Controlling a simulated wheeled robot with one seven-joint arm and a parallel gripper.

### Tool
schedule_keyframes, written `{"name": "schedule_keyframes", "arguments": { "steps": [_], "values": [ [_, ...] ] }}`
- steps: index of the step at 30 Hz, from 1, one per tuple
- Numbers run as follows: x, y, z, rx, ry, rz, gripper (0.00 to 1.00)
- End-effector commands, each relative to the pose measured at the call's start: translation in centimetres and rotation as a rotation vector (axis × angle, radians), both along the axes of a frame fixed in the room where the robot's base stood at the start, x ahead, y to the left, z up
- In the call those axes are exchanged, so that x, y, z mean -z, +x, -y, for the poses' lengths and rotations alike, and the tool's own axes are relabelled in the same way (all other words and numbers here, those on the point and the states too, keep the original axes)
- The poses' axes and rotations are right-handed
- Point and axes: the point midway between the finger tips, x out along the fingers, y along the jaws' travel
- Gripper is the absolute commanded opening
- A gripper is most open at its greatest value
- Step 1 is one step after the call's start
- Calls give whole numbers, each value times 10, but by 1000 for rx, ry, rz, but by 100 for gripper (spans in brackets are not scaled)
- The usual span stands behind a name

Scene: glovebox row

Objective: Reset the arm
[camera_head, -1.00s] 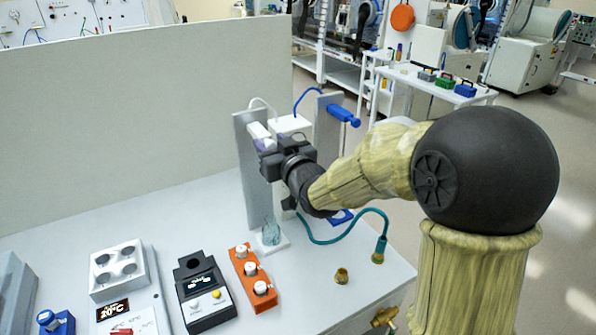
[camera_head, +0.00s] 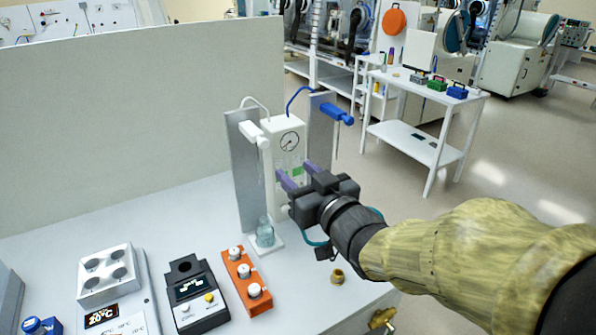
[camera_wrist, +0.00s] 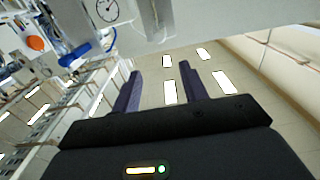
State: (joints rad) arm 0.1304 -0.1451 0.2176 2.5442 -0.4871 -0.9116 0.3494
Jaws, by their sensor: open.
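My gripper (camera_head: 297,177) is at the right of the bench in the head view, in front of a white unit with a round dial (camera_head: 289,141). Its two purple fingers stand apart with nothing between them. The wrist view shows the same open fingers (camera_wrist: 158,90), with floor and bright ceiling-light shapes beyond them. My arm reaches in from the lower right. The gripper hides part of the dial unit's lower front and most of a teal hose behind it.
A small glass bottle (camera_head: 264,232) stands below the grey upright panel (camera_head: 247,170). An orange rack (camera_head: 246,279) with white-capped vials, a black instrument (camera_head: 196,293) and a grey block with wells (camera_head: 108,273) lie to the left. A blue-handled tool (camera_head: 337,113) sticks out at the right panel.

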Motion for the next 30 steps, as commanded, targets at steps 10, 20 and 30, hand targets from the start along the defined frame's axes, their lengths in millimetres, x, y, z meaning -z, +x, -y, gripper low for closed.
{"name": "schedule_keyframes", "arguments": {
  "steps": [10, 20, 30],
  "values": [
    [1, -1, 1, 2, -1, -3, 44],
    [54, 11, 45, 187, -106, -281, 44],
    [150, -39, 105, 383, -257, -867, 44]
  ]
}}
